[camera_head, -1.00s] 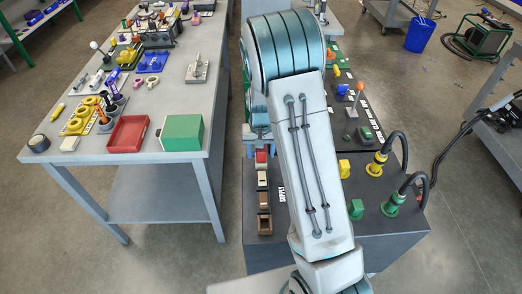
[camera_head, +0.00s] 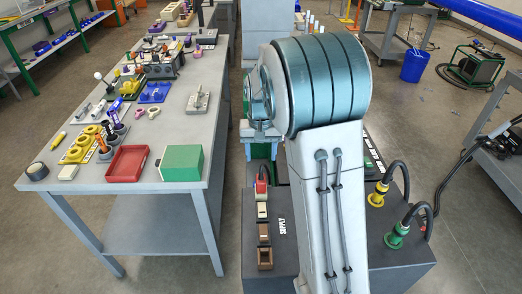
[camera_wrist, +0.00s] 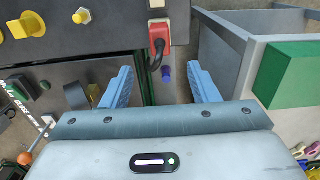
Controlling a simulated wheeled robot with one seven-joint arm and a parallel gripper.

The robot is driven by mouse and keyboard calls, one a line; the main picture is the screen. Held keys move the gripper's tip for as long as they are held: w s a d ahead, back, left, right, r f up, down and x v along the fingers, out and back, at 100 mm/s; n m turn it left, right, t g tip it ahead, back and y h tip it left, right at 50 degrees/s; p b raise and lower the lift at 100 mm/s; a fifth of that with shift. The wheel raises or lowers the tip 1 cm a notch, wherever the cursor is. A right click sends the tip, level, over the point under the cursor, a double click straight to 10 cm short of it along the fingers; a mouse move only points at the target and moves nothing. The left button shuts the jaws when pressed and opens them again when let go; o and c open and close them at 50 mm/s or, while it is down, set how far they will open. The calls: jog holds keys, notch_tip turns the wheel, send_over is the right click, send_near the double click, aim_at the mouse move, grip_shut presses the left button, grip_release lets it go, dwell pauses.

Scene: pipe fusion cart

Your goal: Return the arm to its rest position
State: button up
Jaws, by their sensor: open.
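My arm (camera_head: 325,90) fills the middle of the head view, with its rounded teal joint high and a grey link running down to the bottom edge. It hides much of the dark cart top (camera_head: 255,225). My gripper (camera_wrist: 160,68) shows in the wrist view with its two blue fingers spread wide apart and nothing held between them. I cannot make out the gripper in the head view.
A grey table (camera_head: 140,205) at left bears a red tray (camera_head: 128,163), a green box (camera_head: 182,163) and several small parts. Yellow (camera_head: 377,195) and green (camera_head: 397,236) cable connectors stand right of my arm. A blue bin (camera_head: 415,66) stands farther back on open floor.

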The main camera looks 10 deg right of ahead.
jog(key=shift+r, duration=0.65)
jog(key=s+r+n+t, duration=0.1)
jog(key=s+r, duration=0.2)
jog(key=s, duration=0.9)
jog(key=s+r+n+t, duration=0.1)
jog(key=s+r+t, duration=0.1)
jog(key=s, duration=1)
jog(key=shift+s+r, duration=0.2)
jog(key=shift+r, duration=0.3)
